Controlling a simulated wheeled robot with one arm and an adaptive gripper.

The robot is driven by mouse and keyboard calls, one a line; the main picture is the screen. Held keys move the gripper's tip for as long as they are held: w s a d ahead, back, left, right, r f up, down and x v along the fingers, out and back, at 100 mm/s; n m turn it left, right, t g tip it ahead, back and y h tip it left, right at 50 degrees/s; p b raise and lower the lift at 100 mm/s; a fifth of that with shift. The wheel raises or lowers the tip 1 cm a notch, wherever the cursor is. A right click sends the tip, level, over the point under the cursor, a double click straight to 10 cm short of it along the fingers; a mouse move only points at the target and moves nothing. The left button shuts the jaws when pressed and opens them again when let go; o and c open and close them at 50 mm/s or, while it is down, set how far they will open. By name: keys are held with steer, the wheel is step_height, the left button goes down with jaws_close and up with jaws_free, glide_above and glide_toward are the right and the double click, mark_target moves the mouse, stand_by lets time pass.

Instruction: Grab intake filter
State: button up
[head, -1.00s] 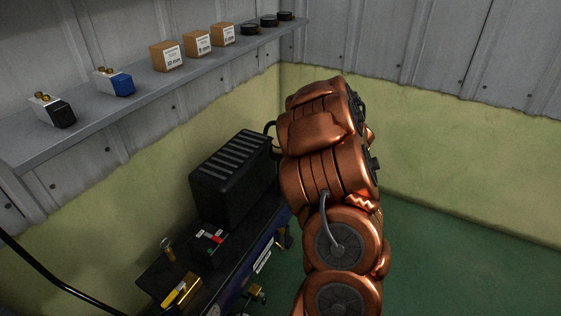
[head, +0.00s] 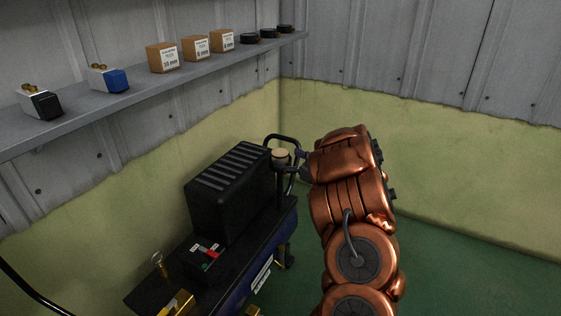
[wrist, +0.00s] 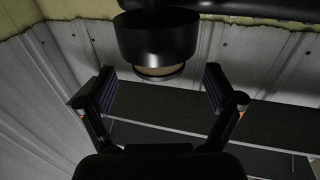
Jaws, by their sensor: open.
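The intake filter (head: 281,158), a dark round canister with a tan face, stands at the right end of the black machine in the head view. In the wrist view the filter (wrist: 157,38) shows large at the top centre, with its tan face towards the picture's bottom. My gripper (wrist: 160,90) is open and empty, one finger on each side below the filter in the picture. The filter does not look clasped. In the head view my gripper (head: 298,168) is small and dark, just right of the filter; its far finger is partly hidden.
The black machine (head: 228,190) sits on a blue tank (head: 262,268) with a black handle behind the filter. A grey shelf (head: 150,95) on the left wall holds valve blocks, several boxes and black discs (head: 268,33). Green floor (head: 440,275) is clear at right.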

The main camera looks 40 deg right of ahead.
mark_target(287, 156)
steer(key=w+b, duration=0.1)
steer(key=w, duration=0.2)
steer(key=shift+w+r, duration=0.15)
steer(key=shift+w, duration=0.15)
steer(key=c, duration=1.2)
steer(key=shift+r, duration=0.15)
steer(key=shift+c, duration=0.2)
